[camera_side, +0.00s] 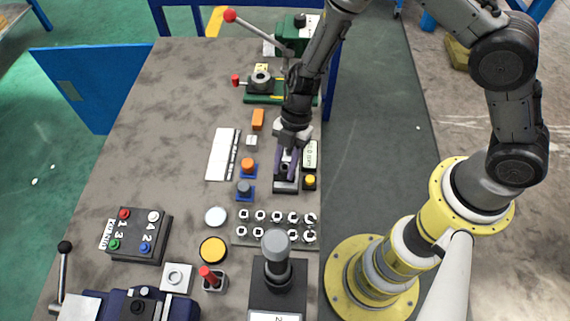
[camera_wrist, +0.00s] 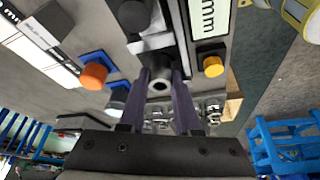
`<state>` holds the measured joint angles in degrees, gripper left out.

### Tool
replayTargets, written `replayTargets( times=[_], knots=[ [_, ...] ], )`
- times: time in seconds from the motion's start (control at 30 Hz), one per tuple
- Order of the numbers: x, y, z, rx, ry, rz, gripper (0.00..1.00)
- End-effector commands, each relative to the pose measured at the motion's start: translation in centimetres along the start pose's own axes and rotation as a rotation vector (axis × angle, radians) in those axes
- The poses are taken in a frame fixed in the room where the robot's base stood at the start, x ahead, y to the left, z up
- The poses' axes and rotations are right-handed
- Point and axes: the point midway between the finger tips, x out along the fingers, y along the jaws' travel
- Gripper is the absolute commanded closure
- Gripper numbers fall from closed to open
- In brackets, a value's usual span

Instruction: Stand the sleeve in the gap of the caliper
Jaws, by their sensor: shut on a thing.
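My gripper (camera_side: 287,168) points down over the caliper, its two dark purple fingers shut on the sleeve. In the wrist view the sleeve (camera_wrist: 160,84) is a small grey ring-ended piece between the fingertips (camera_wrist: 161,82). The caliper (camera_side: 286,187) has a dark base, partly hidden by the fingers in the side view. Its pale display (camera_side: 311,152) stands at its right. In the wrist view, silver and dark caliper parts (camera_wrist: 150,42) lie just beyond the sleeve. I cannot tell whether the sleeve touches the caliper or sits in its gap.
A yellow button (camera_side: 310,181) is close right of the caliper. Orange (camera_side: 248,165) and grey (camera_side: 244,187) knobs on blue bases stand to its left. A rack of small pieces (camera_side: 276,228) and a dark post (camera_side: 276,260) are in front.

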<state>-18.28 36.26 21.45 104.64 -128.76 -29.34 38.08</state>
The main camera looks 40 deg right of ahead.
Motion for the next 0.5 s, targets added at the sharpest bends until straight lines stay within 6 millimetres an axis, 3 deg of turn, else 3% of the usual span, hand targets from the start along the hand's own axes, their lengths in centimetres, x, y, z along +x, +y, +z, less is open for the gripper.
replayTargets(
  times=[0.2,0.23,0.27,0.5],
  knots=[
    [0.32,-0.01,0.14,-0.001,0.000,0.000,1.00],
    [0.28,-0.01,0.13,-0.001,0.000,0.000,0.63],
    [0.27,-0.01,0.12,-0.001,0.000,0.000,0.57],
    [0.26,-0.02,0.12,-0.001,0.000,0.000,0.56]
  ],
)
